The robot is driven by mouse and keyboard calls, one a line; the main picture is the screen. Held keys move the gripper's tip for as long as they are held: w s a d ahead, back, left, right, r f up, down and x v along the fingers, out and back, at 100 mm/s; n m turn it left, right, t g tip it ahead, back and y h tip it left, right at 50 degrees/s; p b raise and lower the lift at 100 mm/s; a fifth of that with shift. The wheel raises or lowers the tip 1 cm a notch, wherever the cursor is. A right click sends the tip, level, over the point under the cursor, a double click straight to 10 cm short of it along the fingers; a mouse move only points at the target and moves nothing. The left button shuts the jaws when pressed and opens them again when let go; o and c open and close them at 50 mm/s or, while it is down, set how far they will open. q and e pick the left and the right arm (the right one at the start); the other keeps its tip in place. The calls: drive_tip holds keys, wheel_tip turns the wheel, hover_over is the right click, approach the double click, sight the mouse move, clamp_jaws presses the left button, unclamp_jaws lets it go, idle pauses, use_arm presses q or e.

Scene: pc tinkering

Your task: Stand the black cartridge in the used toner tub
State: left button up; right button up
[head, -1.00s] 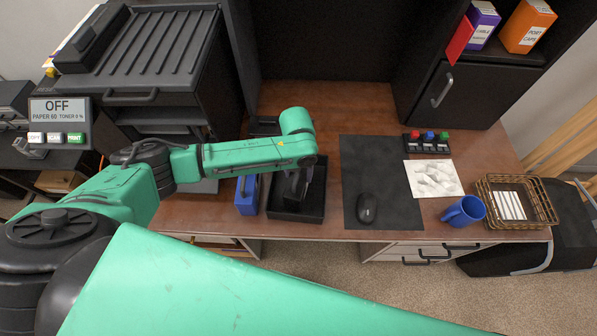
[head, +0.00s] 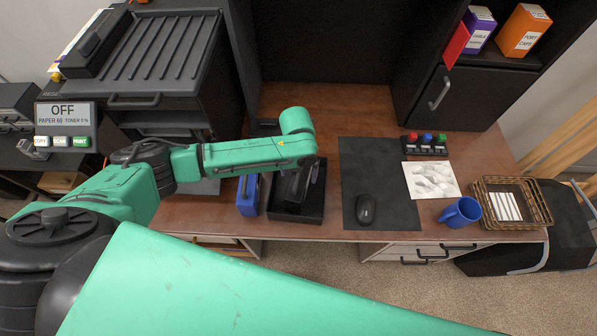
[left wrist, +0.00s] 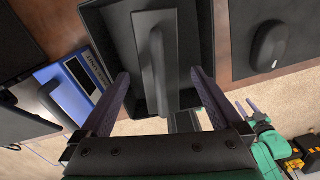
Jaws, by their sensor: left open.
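A black open tub (head: 297,214) stands on the desk, right of a blue box; it also shows in the left wrist view (left wrist: 98,25). The black cartridge (left wrist: 177,35) is inside the tub, with a raised bar on its top face. In the head view my arm and gripper mostly cover it, and I cannot tell how fully it rests on the tub floor. My left gripper (left wrist: 160,76) is open, its two fingers apart on either side of the bar. In the head view it is above the tub (head: 297,182). My right gripper shows small at lower right in the left wrist view (left wrist: 248,108).
The blue box (head: 249,195) stands close to the tub's left side. A dark mat (head: 380,160) with a mouse (head: 366,209) lies to the right. Farther right are a blue mug (head: 461,212) and a wicker basket (head: 540,205). The printer (head: 155,60) stands at left.

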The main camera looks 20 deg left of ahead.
use_arm(q)
wheel_tip(320, 180, up, 5)
drive_tip(key=p, duration=0.4)
drive_tip(key=shift+f, duration=0.1)
wheel_tip(320, 180, up, 2)
drive_tip(key=shift+r+p, duration=0.1)
drive_tip(key=shift+p, duration=0.8)
drive_tip(key=shift+r+b, duration=0.3)
drive_tip(key=shift+r, duration=0.1)
wheel_tip(320, 180, up, 14)
drive_tip(key=b, duration=0.2)
drive_tip(key=shift+a+f, duration=0.15)
drive_tip(key=shift+s, duration=0.1)
